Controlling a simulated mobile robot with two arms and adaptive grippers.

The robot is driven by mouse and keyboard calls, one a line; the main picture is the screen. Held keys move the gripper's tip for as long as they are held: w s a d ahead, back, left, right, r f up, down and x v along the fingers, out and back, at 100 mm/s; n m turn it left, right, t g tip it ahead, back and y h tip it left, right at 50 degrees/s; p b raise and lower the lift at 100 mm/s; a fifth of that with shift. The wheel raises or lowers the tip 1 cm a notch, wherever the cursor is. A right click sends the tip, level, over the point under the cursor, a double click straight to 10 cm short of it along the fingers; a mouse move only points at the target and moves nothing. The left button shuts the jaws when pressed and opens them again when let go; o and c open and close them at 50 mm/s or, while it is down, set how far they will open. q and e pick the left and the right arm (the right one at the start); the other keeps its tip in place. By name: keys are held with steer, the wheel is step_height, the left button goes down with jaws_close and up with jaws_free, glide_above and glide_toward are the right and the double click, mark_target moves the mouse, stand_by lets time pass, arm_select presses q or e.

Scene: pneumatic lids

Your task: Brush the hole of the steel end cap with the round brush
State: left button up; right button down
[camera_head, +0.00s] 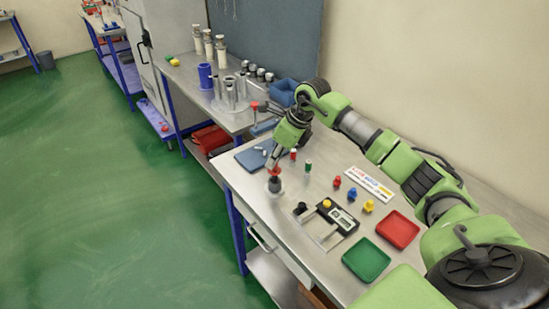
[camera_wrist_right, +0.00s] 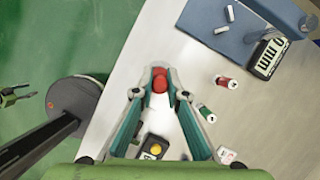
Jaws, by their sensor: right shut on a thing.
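My right gripper (camera_head: 273,164) is shut on a red handle (camera_head: 274,171), which I take to be the round brush. It stands over a small grey round piece (camera_head: 275,186) on the steel bench, apparently the end cap. Dark material shows between handle and cap. In the head view the brush looks about upright, but I cannot tell how deep its bristles sit in the hole. In the right wrist view the red handle (camera_wrist_right: 160,82) is between the fingertips and hides the cap's hole. My left gripper is not clearly seen.
Red and green cylinders (camera_head: 308,166) and several coloured knobs (camera_head: 353,194) stand behind. A blue mat (camera_head: 252,155) lies left. The bench's front edge is close.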

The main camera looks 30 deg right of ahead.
steer(key=shift+f, duration=0.25)
steer(key=shift+r+p, duration=0.6)
steer(key=shift+r, duration=0.5)
steer(key=shift+f+b, duration=0.85)
steer(key=shift+f, duration=0.25)
steer(key=shift+r+p, duration=0.7)
steer(key=shift+r, duration=0.35)
steer(key=shift+f+b, duration=0.85)
steer(key=shift+f, duration=0.2)
steer(key=shift+r+p, duration=0.65)
steer(key=shift+r, duration=0.4)
steer(key=shift+f+b, duration=0.8)
steer(key=shift+f, duration=0.25)
steer(key=shift+r+p, duration=2.25)
steer(key=shift+r, duration=1.3)
